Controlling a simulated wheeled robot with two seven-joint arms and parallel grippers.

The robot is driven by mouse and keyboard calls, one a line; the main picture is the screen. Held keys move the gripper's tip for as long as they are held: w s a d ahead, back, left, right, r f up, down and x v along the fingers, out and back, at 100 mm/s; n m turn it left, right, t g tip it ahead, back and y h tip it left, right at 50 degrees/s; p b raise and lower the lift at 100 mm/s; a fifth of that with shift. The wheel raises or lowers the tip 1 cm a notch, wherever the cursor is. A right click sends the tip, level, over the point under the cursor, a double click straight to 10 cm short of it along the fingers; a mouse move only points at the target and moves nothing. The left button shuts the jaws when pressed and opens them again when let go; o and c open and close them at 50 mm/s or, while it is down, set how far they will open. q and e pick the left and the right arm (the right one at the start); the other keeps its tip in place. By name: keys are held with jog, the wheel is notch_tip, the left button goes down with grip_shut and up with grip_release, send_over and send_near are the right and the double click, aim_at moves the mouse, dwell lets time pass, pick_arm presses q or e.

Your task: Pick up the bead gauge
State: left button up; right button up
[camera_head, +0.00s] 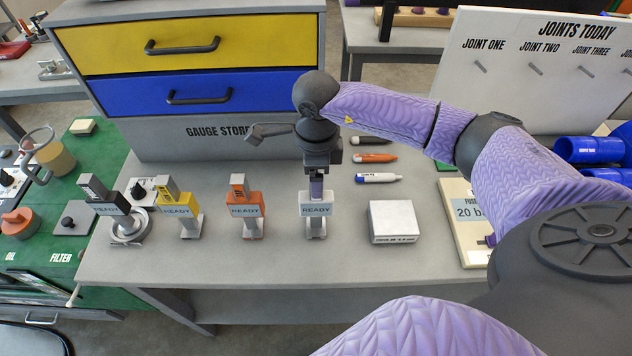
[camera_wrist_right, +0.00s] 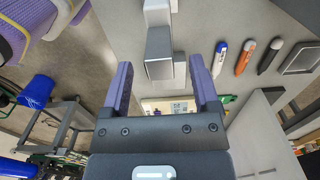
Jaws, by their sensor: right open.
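Several upright gauges with READY tags stand in a row on the grey bench: a black one (camera_head: 100,196), a yellow one (camera_head: 180,207), an orange one (camera_head: 243,207) and a pale grey one (camera_head: 315,220). I cannot tell from any label which is the bead gauge. My right gripper (camera_head: 317,187) points down over the pale grey gauge and hides its top. In the right wrist view the gripper (camera_wrist_right: 160,66) is open, with the grey gauge (camera_wrist_right: 158,45) between and beyond its fingertips. Contact is not visible. My left gripper is not in view.
A gauge storage cabinet (camera_head: 190,90) with yellow and blue drawers stands behind. Several markers (camera_head: 378,178) and a white box (camera_head: 394,222) lie to the right. A white joints board (camera_head: 540,75) stands at the back right. The bench front is clear.

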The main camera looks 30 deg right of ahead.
jog(key=shift+f, duration=0.8)
grip_shut()
dwell(0.4)
dwell(0.4)
